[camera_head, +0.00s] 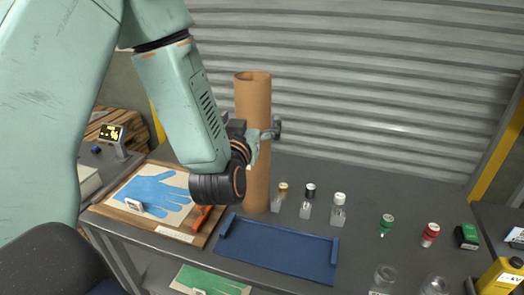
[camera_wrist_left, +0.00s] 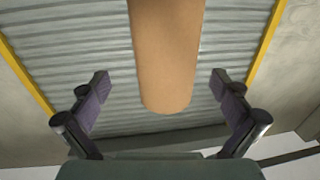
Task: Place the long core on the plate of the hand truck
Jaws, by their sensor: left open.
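The long core (camera_head: 257,170) is a tall brown cardboard tube standing upright on the table, behind the blue tray. Its open top shows in the head view. In the left wrist view the core (camera_wrist_left: 168,55) lies between the two fingers, with a gap on each side and one rounded end visible. My left gripper (camera_head: 258,134) is open at the core's upper half, with one finger showing past its right side. The tube hides part of the gripper. I cannot make out a hand truck or its plate. My right gripper is out of view.
A blue tray (camera_head: 280,262) lies in front of the core. A board with a blue glove (camera_head: 155,191) is at left, with orange-handled tool (camera_head: 201,217) near it. Small capped bottles (camera_head: 338,208) stand to the right. A corrugated shutter (camera_head: 390,90) is behind.

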